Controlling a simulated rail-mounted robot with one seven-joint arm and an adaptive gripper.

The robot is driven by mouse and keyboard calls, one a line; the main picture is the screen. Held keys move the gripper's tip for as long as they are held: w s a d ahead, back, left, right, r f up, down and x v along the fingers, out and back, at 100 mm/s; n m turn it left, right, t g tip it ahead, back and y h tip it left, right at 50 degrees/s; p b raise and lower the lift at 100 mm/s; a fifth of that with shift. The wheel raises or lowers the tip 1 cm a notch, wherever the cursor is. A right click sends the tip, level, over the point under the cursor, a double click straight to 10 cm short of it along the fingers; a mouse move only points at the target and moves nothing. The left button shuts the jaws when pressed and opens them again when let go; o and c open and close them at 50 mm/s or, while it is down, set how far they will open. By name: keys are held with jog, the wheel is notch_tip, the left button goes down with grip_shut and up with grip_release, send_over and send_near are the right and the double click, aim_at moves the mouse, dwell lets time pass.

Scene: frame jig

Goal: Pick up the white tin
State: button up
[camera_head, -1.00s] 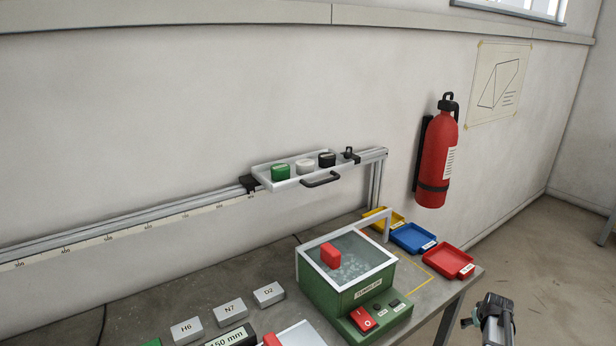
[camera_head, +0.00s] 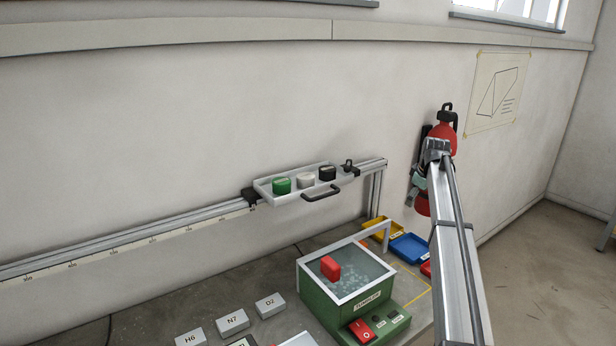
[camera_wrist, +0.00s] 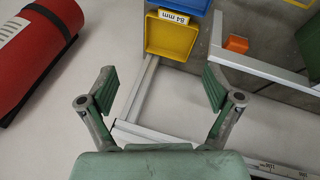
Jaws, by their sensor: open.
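The white tin (camera_head: 306,180) sits in a light grey handled tray (camera_head: 265,188) on the wall-side rail, between a green tin (camera_head: 282,186) and a black tin (camera_head: 327,174). The wrist view does not show the white tin. My gripper (camera_wrist: 160,88) is open and empty in the wrist view, its fingers wide apart. In the head view my arm rises at the right, its end in front of the fire extinguisher, to the right of the tray and apart from the tin.
A fire extinguisher (camera_head: 443,135) hangs on the wall; it also shows in the wrist view (camera_wrist: 30,50). A black handle (camera_head: 321,193) fronts the tray. Below stand a green tumbler box (camera_head: 325,305) with a red block (camera_head: 330,267), a yellow bin (camera_wrist: 170,38) and a blue bin (camera_head: 410,246).

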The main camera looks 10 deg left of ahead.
jog(key=s+a+r+n+g+p, duration=0.1)
jog(key=s+a+r+n, duration=0.2)
jog(key=a+r, duration=0.75)
jog(key=s+a+r+n+g+y+p, duration=0.1)
jog(key=s+a+r+n+g, duration=0.1)
jog(key=a+r, duration=0.8)
jog(key=s+a+r+n+g+p, duration=0.1)
jog(key=s+a+r+n+p, duration=0.15)
jog(key=a+r, duration=0.75)
send_over(306, 176)
jog(key=shift+g, duration=0.3)
jog(key=f, duration=1)
jog(key=d+f, duration=0.1)
jog(key=f, duration=0.4)
jog(key=shift+w+f+b, duration=0.1)
jog(key=shift+w+b, duration=0.05)
jog(key=shift+b, duration=0.15)
jog(key=shift+a+f+p, duration=0.2)
jog(key=shift+f+p, duration=0.3)
jog(key=shift+f, duration=0.5)
jog(key=shift+a+f+p, duration=0.2)
jog(key=shift+f+p, duration=0.25)
jog(key=shift+f, duration=0.6)
jog(key=shift+a+f+p, duration=0.2)
jog(key=shift+f+p, duration=0.3)
jog(key=shift+f, duration=0.5)
jog(key=c, duration=1.3)
